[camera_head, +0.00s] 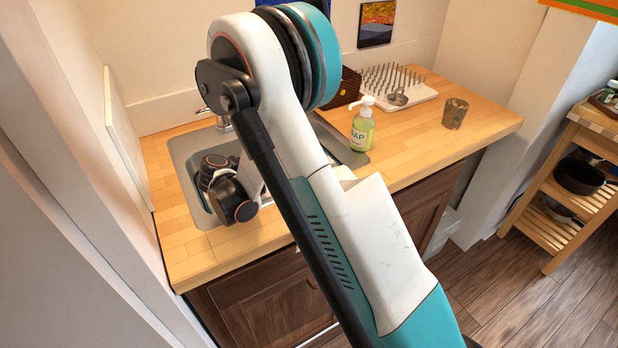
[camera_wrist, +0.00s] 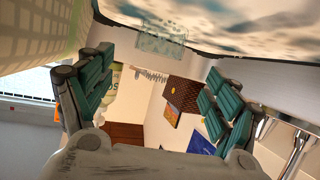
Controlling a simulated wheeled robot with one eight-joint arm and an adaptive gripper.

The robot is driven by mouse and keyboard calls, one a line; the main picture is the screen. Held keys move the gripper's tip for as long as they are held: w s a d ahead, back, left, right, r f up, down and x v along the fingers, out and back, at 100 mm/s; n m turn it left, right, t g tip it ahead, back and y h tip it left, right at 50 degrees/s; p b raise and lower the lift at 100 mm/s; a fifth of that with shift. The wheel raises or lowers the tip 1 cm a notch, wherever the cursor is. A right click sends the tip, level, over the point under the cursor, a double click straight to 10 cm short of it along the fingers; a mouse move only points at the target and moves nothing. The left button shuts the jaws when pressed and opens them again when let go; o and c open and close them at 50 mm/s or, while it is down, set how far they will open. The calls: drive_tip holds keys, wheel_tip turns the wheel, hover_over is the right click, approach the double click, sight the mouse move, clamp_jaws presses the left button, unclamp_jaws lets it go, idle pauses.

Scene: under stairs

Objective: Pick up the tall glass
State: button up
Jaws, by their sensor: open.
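A clear glass with a pale green tint (camera_wrist: 165,43) shows at the top middle of the wrist view, which looks upside down. It appears to be in the grey sink (camera_head: 186,160), against the sink wall (camera_wrist: 205,68); I cannot tell its full height. My gripper (camera_wrist: 160,65) is open and empty, and the glass is beyond its fingertips, apart from them. In the head view my wrist is over the sink, and the fingers and this glass are hidden. A brownish patterned tumbler (camera_head: 455,114) stands upright on the right of the counter.
A green soap bottle (camera_head: 362,127) stands right of the sink. Behind it are a dark brown box (camera_head: 346,88) and a white drying rack (camera_head: 418,92) with a small metal strainer (camera_head: 397,100). A faucet (camera_head: 222,119) is behind the sink. The wooden counter (camera_head: 420,155) is clear in front.

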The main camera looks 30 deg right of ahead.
drive_tip(key=b+x, duration=0.3)
drive_tip(key=x, duration=0.5)
drive_tip(key=shift+d+f, duration=0.25)
drive_tip(key=shift+f, duration=0.1)
drive_tip(key=shift+s+r, duration=0.1)
drive_tip(key=c, duration=1.9)
drive_tip(key=shift+o, duration=0.2)
wheel_tip(320, 180, up, 20)
drive_tip(key=p, duration=0.7)
